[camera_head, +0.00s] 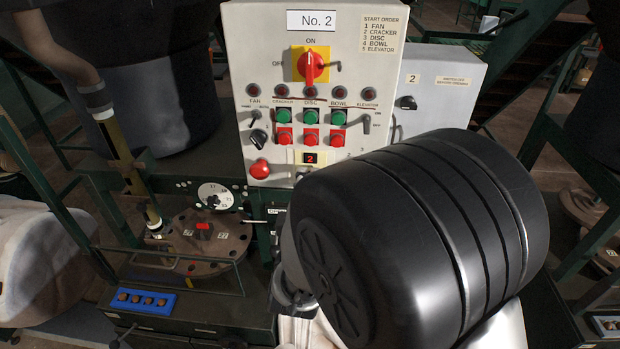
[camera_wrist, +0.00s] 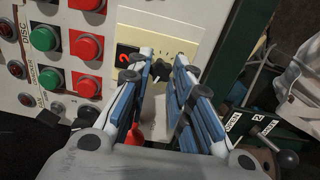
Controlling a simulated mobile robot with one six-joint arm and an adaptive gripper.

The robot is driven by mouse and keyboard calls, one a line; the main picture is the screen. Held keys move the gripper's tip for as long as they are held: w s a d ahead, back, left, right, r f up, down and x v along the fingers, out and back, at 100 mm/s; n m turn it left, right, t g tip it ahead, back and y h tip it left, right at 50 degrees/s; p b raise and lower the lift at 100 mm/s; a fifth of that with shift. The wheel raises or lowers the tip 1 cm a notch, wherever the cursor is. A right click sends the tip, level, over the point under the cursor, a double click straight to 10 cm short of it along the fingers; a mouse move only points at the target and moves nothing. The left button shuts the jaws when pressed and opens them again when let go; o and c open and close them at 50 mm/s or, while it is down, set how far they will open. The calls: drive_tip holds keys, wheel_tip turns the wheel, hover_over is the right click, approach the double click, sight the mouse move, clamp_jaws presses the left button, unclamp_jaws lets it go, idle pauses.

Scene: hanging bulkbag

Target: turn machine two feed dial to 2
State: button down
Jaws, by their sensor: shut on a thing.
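The No. 2 panel (camera_head: 240,70) stands upright in the head view. Its small display (camera_head: 310,158) shows a red 2; it also shows in the wrist view (camera_wrist: 125,55). My gripper (camera_wrist: 163,62) is at the pale plate beside this display, with its blue-padded fingers either side of a narrow gap. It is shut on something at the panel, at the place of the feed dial. In the head view my dark arm covers the panel's lower right and most of the gripper.
Green buttons (camera_head: 311,116) and red buttons (camera_head: 311,137) sit close above the display. A red main switch (camera_head: 311,66) is higher up. A red knob (camera_head: 259,169) sits at the lower left. Black-handled levers (camera_wrist: 287,158) stand right of the fingers in the wrist view.

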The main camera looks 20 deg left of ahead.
idle(0.3)
drive_tip(key=c, duration=1.4)
unclamp_jaws()
drive_tip(key=shift+c, duration=0.2)
drive_tip(key=v, duration=0.7)
drive_tip(key=shift+s, duration=0.2)
